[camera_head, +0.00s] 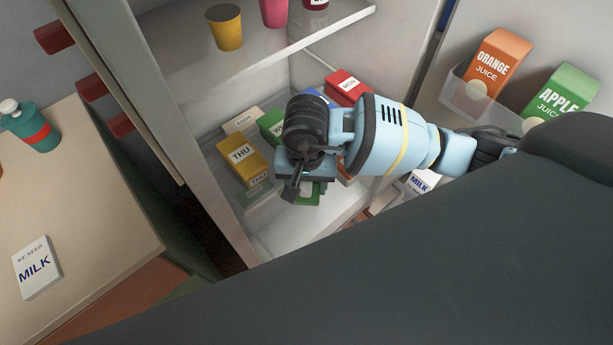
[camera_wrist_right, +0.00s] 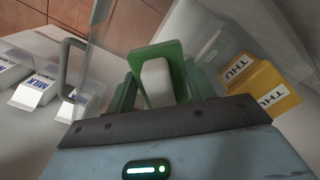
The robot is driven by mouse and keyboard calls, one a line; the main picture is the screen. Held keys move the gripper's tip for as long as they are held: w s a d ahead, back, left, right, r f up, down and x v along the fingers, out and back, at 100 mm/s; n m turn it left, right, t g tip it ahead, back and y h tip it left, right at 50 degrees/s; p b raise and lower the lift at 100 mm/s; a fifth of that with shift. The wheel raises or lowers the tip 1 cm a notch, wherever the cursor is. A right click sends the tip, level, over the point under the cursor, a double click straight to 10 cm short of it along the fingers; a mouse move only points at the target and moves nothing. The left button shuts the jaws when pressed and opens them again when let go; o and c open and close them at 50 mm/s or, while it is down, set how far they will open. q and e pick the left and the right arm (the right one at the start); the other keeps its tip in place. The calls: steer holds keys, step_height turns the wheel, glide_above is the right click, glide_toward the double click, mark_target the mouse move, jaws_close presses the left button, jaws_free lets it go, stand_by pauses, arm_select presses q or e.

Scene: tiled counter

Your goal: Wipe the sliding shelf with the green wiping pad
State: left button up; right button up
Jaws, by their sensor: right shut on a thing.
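My right gripper (camera_head: 298,185) is shut on the green wiping pad (camera_head: 309,194), in the middle of the open fridge. In the right wrist view the pad (camera_wrist_right: 170,52) stands up between the fingers, with a white part facing the camera. The sliding shelf (camera_head: 258,200) looks clear and glassy, and its front edge shows under the boxes and my wrist. The pad is at this shelf's front; I cannot tell whether it touches it. My wrist hides part of the shelf. My left gripper is not in view.
A yellow THU box (camera_head: 241,160) lies just left of my gripper and also shows in the wrist view (camera_wrist_right: 262,88). Green, blue and red boxes (camera_head: 347,87) lie behind. The upper shelf holds cups (camera_head: 225,28). Juice cartons (camera_head: 499,60) stand in the door at right.

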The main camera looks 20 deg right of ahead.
steer(key=shift+r+p, duration=0.45)
steer(key=shift+r, duration=0.75)
